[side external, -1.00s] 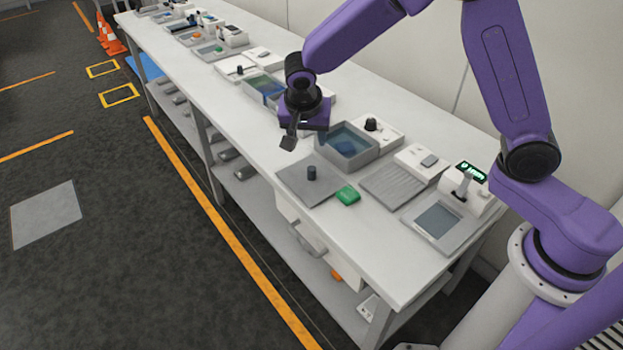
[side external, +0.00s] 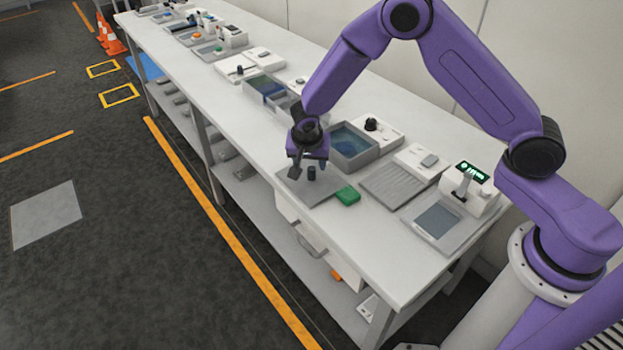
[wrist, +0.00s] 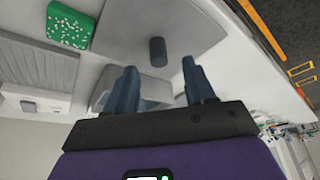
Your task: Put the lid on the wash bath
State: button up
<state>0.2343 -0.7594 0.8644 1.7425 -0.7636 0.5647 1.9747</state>
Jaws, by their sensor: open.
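The lid is a flat grey plate (side external: 322,190) with a dark upright knob (side external: 311,173), lying on the bench top. The wash bath (side external: 352,146) is an open grey tub with blue liquid, just behind the lid. My gripper (side external: 309,167) is open and empty, pointing down close above the knob. In the wrist view the knob (wrist: 157,50) shows just beyond the gap between my two fingertips (wrist: 158,68). Part of the bath (wrist: 150,90) shows between the fingers. The exact height of the fingertips over the knob is hard to tell.
A green block (side external: 348,196) lies by the lid's right corner. A ribbed tray (side external: 390,186) and a device with a lit display (side external: 468,188) stand to the right. A white unit with a black knob (side external: 378,130) sits behind the bath. More trays (side external: 262,87) stand farther left.

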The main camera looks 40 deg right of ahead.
aim_at(311, 168)
jog(key=shift+x, duration=2.3)
jog(key=shift+s, duration=0.1)
jog(key=shift+c, duration=0.3)
grip_shut()
